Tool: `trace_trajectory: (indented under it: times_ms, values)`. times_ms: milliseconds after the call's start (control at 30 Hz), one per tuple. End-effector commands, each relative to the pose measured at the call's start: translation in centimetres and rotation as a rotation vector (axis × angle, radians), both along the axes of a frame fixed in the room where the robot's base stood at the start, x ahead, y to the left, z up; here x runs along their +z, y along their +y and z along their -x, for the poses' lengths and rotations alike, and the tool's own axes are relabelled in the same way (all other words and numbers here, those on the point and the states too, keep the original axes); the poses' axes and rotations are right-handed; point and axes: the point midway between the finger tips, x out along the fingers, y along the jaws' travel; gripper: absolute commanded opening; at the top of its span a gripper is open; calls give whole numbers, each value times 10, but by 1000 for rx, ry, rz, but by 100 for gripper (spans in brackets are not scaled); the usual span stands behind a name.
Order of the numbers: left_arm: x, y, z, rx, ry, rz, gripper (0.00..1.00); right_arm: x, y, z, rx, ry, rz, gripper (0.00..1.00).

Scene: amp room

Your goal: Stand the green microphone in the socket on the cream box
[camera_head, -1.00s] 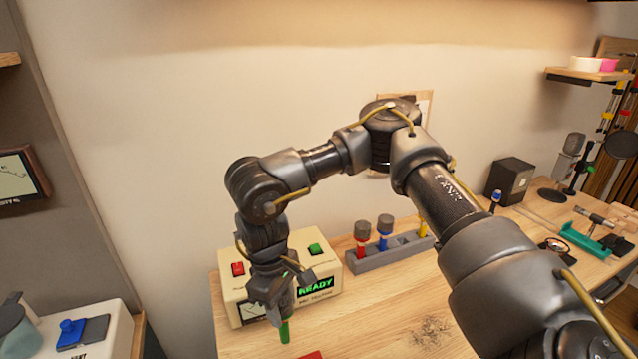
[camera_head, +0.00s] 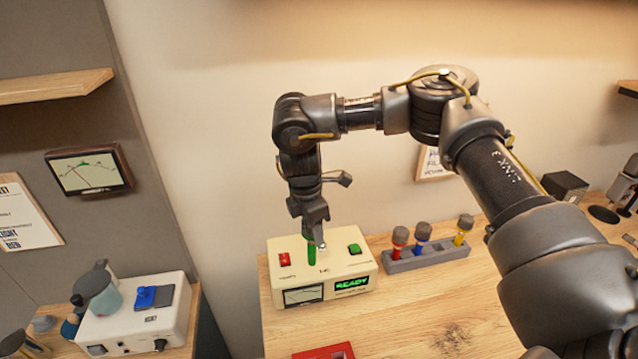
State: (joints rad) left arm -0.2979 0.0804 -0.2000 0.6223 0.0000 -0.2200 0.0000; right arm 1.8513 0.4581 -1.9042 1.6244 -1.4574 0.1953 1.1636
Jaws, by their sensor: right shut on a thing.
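The cream box (camera_head: 367,266) stands on the wooden bench, with a red button, a green button, a dial and a screen reading READY. My right gripper (camera_head: 318,240) points down over the top of the box, shut on the green microphone (camera_head: 311,256). Its green handle hangs about upright below the fingers, between the two buttons. Its upper part is hidden by the gripper. The handle's lower end is at the box's top in the picture; I cannot tell whether it is in the socket, which I cannot make out. My left gripper is not in view.
A grey rack (camera_head: 430,255) with red, blue and yellow microphones stands right of the box. A red object (camera_head: 325,352) lies at the bench's front edge. At left, a white device (camera_head: 140,325) stands on another table.

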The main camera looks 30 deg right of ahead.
Motion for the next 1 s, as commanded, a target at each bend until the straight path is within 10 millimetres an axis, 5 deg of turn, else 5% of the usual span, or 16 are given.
trace_trajectory:
  times_ms: [367, 800, 1000]
  values:
    - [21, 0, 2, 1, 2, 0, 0, 32, -24, -36, 943, -4, -3, 0]
    - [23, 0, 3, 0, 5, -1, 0, 42, -45, -57, 2011, -5, 2, 0]
    - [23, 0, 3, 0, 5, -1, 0, 43, -47, -59, 2354, -10, 5, 0]
